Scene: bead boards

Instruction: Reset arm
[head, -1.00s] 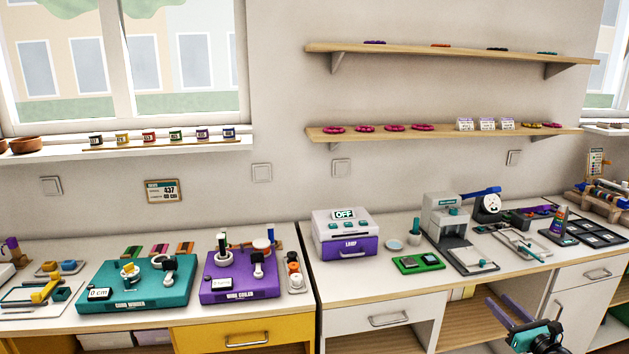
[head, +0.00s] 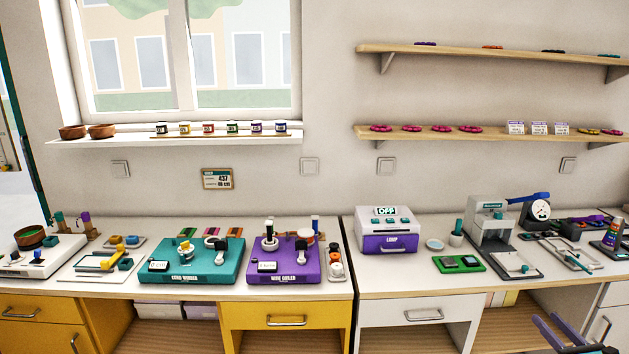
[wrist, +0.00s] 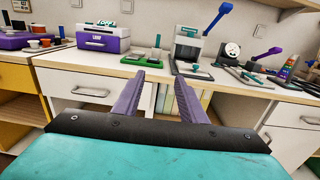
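My gripper (wrist: 160,95) is in the wrist view, with two purple fingers spread apart and nothing between them. It points toward the front of the white cabinets, below and in front of the worktop edge, touching nothing. In the head view only part of my gripper (head: 556,335) shows at the lower right corner, the rest cut off by the frame edge.
The worktop (head: 375,278) carries a purple loop machine (head: 390,243), a teal cord winder (head: 190,274), a purple wire coiler (head: 283,276), a grey press (head: 490,218) and a green tray (head: 459,263). Shelves (head: 480,137) hang above. Floor space before the cabinets looks clear.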

